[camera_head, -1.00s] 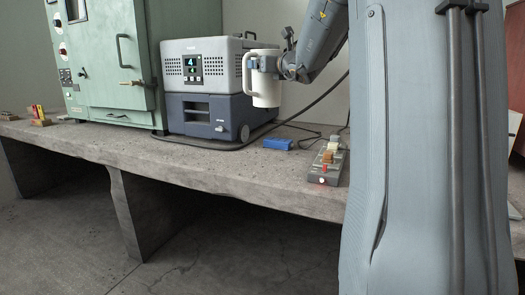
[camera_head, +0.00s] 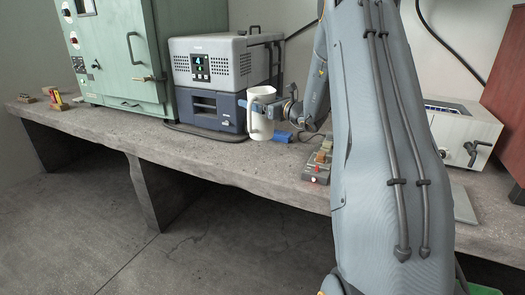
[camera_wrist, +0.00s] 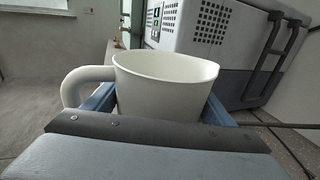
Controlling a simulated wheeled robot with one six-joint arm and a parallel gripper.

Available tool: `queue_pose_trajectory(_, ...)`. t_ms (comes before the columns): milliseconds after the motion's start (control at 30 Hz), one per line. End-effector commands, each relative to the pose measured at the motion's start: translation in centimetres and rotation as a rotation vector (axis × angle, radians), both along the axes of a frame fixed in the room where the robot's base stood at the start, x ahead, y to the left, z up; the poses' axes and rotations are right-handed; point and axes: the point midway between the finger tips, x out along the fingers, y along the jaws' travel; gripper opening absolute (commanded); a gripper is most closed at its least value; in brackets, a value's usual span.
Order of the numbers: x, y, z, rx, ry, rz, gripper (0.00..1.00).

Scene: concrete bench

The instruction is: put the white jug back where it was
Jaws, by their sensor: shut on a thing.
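The white jug (camera_head: 260,115) is upright in my gripper (camera_head: 270,108), over the bench beside the grey and blue machine. Its handle points left in the head view. In the wrist view the jug (camera_wrist: 165,80) fills the middle, its open rim facing up and its handle at left. The blue fingers of my gripper (camera_wrist: 160,108) sit on both sides of its body. The jug's base is not in the wrist view, and I cannot tell whether it touches the bench.
The grey and blue machine (camera_head: 215,115) stands behind the jug, with a green cabinet (camera_head: 110,55) to its left. A blue block (camera_head: 283,136) lies close to the jug. A switch strip (camera_head: 318,165) is to the right, and a white box (camera_head: 462,130) farther right. The front bench edge (camera_head: 200,180) is clear.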

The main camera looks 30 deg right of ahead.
Motion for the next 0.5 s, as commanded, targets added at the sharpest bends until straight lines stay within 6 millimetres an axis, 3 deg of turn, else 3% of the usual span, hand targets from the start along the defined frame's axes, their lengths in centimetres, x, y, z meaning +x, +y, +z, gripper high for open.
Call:
queue_pose_trajectory(300,-0.1,0.0,-5.1,0.003,0.004,0.002,0.18)
queue_pose_trajectory(500,-0.1,0.0,-6.6,0.001,0.001,0.003,0.18)
